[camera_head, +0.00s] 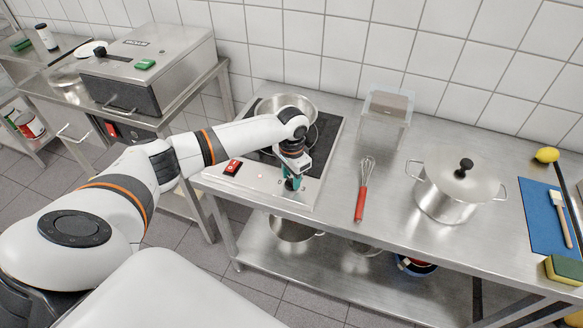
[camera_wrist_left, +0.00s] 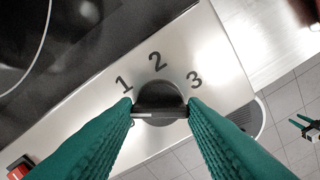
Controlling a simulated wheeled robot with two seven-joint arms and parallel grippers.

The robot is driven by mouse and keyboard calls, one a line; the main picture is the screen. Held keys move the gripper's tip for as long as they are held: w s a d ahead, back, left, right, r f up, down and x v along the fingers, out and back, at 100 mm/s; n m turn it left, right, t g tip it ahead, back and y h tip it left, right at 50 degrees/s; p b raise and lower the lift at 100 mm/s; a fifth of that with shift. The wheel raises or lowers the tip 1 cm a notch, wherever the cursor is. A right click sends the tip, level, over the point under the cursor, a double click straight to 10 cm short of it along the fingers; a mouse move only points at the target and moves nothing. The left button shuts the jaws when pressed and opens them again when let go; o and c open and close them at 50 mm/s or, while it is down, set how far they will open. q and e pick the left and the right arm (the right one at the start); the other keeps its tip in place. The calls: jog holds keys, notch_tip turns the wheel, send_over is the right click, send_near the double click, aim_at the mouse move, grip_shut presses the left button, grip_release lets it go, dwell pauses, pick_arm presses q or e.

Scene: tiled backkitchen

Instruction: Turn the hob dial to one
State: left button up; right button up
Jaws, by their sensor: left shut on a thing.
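The hob dial (camera_wrist_left: 160,92) is a dark round knob with a raised grip bar on the hob's steel front panel. The numbers 1, 2 and 3 show around it in the left wrist view, and a mark at lower left, probably 0, is partly hidden. A pale line on the bar points left, below the 1. My left gripper (camera_wrist_left: 160,112) has its green ridged fingers shut on the ends of the bar. In the head view the left gripper (camera_head: 292,184) reaches down to the panel and largely hides the dial.
A pot (camera_head: 287,106) stands on the black hob behind my wrist. A red switch (camera_head: 233,167) is on the panel's left.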

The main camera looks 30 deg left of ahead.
aim_at(292, 179)
pick_arm(q)
jog(key=m, duration=0.1)
jog(key=m+p, duration=0.1)
jog(key=shift+r+m, duration=0.2)
jog(key=shift+m, duration=0.1)
jog(key=shift+f+m+p, duration=0.1)
jog(key=shift+m+p, duration=0.55)
jog(key=shift+m, duration=0.55)
pick_arm(e)
jog(key=shift+r, duration=1.5)
pick_arm(q)
jog(key=o, duration=1)
notch_tip(292, 179, up, 12)
jog(key=b, duration=0.2)
pick_arm(e)
notch_tip(292, 179, down, 2)
jog(key=shift+f, duration=0.1)
